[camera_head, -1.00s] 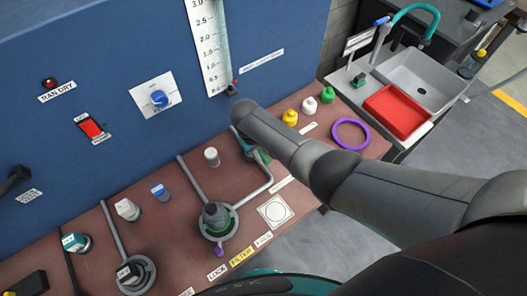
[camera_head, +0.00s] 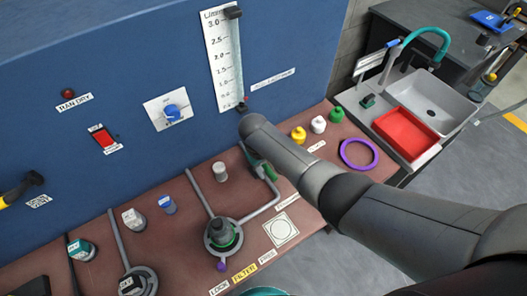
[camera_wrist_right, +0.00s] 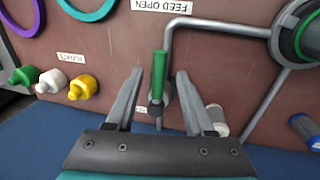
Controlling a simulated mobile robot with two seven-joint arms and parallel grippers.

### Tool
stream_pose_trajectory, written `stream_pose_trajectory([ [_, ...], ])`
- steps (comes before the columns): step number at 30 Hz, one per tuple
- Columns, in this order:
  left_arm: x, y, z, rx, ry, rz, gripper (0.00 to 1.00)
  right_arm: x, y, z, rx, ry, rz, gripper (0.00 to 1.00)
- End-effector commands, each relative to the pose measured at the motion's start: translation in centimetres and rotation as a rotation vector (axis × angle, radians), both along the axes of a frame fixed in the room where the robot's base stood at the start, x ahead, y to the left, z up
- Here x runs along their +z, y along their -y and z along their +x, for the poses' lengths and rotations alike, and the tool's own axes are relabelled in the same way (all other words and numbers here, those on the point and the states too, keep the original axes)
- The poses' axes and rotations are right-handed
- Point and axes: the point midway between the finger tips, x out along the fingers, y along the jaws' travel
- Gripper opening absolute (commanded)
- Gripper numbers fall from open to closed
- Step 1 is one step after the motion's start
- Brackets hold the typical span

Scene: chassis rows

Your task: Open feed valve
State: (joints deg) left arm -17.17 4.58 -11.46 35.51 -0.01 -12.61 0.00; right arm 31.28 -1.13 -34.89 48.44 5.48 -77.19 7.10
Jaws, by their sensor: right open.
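The feed valve's green handle (camera_wrist_right: 158,72) stands on a grey pipe fitting in the right wrist view, below an upside-down "FEED OPEN" label (camera_wrist_right: 162,7). My right gripper (camera_wrist_right: 160,76) is open, with one finger on each side of the handle in the picture. I see gaps beside the handle and cannot tell the depth between it and the fingers. In the head view a green part of the handle (camera_head: 270,173) shows beside my right forearm, which hides much of the valve and gripper. My left gripper is not in view.
A round filter housing (camera_head: 222,236) sits on the brown bench, joined to the pipe. Yellow (camera_head: 298,134), white (camera_head: 318,124) and green floats (camera_head: 336,114) and a purple ring (camera_head: 359,153) lie to the right. A blue panel (camera_head: 60,140) rises behind.

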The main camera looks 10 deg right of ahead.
Motion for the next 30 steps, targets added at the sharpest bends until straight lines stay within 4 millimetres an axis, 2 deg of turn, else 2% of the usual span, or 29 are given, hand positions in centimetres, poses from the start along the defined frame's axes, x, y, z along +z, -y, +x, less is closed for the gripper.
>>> stream_pose_trajectory([
  [1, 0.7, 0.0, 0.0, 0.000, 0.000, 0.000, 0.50, 1.1, -0.1, 0.0, -0.001, 0.002, 0.001, 0.53],
  [6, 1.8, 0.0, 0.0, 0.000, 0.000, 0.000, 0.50, 4.0, -0.7, -0.3, 0.000, 0.003, 0.002, 0.53],
  [18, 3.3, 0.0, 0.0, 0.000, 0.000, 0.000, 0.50, 10.9, -2.0, -0.8, -0.001, 0.002, 0.001, 0.53],
  [24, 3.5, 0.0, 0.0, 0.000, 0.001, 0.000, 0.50, 13.0, -2.4, -1.0, -0.001, 0.001, 0.001, 0.53],
  [30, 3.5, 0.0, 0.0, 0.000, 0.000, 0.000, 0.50, 13.5, -2.5, -1.1, -0.001, -0.001, 0.000, 0.53],
])
